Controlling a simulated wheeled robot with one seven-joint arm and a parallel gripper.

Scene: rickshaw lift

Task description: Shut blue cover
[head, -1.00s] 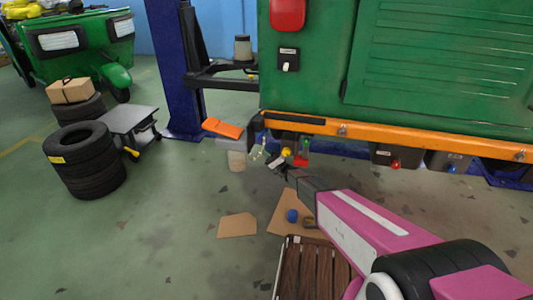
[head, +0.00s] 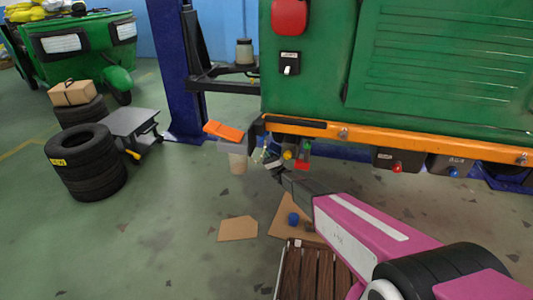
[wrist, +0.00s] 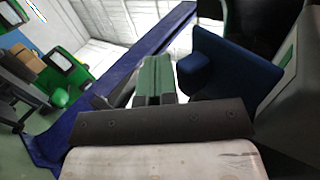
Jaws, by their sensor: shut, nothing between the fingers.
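A dark blue cover (wrist: 238,68) shows large in the wrist view, tilted, with a rounded blue lug on its left side. It stands out beside a grey box wall at the right. My gripper (wrist: 155,75), with greenish-grey fingers, is shut and empty just left of the cover. A small gap seems to lie between them, but contact is hard to judge. In the head view my gripper (head: 269,157) is below the left end of the orange beam. I cannot make out the blue cover there; my gripper and wrist may hide it.
The green vehicle body with its orange beam (head: 420,144) hangs over my arm. Small boxes with a red knob (head: 397,167) and a blue knob (head: 454,172) are under it. A blue post (head: 178,70), stacked tyres (head: 85,165) and cardboard (head: 238,229) are to the left.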

